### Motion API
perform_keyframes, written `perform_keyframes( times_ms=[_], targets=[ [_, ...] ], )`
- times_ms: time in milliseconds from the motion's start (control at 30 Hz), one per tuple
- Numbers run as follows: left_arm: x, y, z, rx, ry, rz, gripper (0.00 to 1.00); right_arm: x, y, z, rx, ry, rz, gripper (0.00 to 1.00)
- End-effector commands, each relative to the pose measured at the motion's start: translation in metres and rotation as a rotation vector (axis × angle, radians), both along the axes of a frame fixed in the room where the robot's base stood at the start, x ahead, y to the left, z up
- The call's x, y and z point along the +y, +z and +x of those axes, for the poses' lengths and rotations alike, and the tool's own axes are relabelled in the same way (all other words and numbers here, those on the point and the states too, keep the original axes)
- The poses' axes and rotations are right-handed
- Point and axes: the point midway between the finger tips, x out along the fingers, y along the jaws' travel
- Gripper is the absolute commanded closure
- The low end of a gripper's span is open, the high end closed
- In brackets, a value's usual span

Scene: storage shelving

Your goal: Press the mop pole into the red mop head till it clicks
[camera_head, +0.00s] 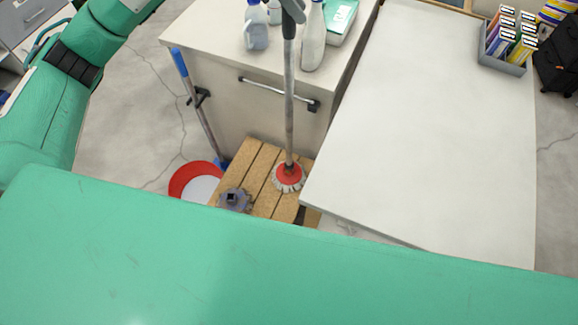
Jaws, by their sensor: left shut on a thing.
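The mop pole (289,95) is a grey, nearly upright rod in front of the white cabinet. My left gripper (291,12) is at the top edge of the view, shut on the pole's dark upper part; its fingers are only partly visible. The red mop head (288,174), with a pale fringe, sits on a wooden slatted stand (262,165). The pole's lower end meets the middle of the red head; I cannot tell how deep it sits. My right gripper is not in view.
A dark grey toothed head (235,199) lies on the slats. A blue-topped pole (190,90) is held at the cabinet's side, beside a red-rimmed bucket (178,181). Bottles (313,40) stand on the cabinet (215,30).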

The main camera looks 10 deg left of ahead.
Motion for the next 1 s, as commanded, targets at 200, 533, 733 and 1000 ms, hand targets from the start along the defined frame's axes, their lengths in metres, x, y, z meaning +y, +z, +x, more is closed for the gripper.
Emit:
perform_keyframes(
  times_ms=[200,533,733,1000],
  targets=[
    [0.000,-0.003,0.000,0.004,-0.001,0.003,0.49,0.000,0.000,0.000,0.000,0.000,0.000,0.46],
    [0.000,-0.002,0.000,0.003,0.000,0.003,0.49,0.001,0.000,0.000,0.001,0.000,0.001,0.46],
    [0.010,0.012,-0.001,-0.001,0.002,0.002,0.49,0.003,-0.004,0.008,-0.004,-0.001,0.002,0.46],
    [0.045,0.066,-0.009,-0.001,0.002,0.002,0.49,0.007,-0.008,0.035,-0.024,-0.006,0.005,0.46]
  ],
)
